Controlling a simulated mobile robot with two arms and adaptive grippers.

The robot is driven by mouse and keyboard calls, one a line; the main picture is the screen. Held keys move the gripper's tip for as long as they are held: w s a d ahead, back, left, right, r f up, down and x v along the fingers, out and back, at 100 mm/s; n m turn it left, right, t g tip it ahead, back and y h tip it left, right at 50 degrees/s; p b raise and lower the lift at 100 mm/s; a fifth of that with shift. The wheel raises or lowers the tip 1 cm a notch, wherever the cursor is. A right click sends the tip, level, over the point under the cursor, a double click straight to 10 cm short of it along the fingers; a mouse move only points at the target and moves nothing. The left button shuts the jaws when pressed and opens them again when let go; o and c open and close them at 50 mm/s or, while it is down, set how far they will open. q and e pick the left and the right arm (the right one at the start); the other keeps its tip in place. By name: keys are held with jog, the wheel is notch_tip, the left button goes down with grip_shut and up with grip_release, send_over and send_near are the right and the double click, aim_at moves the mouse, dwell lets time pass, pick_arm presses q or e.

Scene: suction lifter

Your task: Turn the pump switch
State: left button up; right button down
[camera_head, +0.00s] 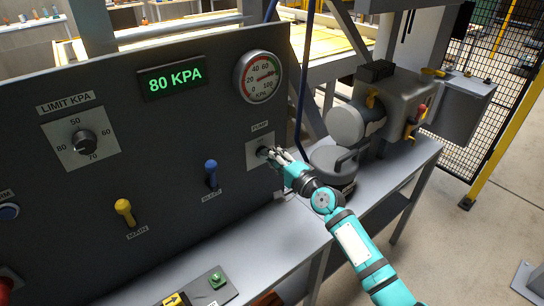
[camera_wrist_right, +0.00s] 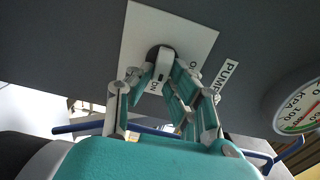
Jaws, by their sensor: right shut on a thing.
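The pump switch (camera_head: 263,152) is a dark round knob with a light handle on a pale plate under the PUMP label, at the right of the dark panel. In the right wrist view its handle (camera_wrist_right: 166,58) stands between the fingers, in front of the white plate (camera_wrist_right: 200,40). My right gripper (camera_head: 270,154) reaches it from the lower right and is shut on it. In the wrist view the right gripper (camera_wrist_right: 163,75) has a finger on each side of the handle. The ON/OFF lettering is partly hidden, and I cannot tell the switch's setting. My left gripper is not in view.
The green display (camera_head: 175,79) reads 80 KPA, beside a round gauge (camera_head: 258,77). A blue bleed lever (camera_head: 211,173), yellow main lever (camera_head: 125,212) and limit knob (camera_head: 84,142) are to the left. A grey pump machine (camera_head: 385,105) stands close on the right.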

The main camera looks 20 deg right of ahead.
dwell(0.5)
jog(key=c, duration=1.3)
grip_release()
jog(key=shift+s, duration=0.1)
jog(key=v, duration=1.2)
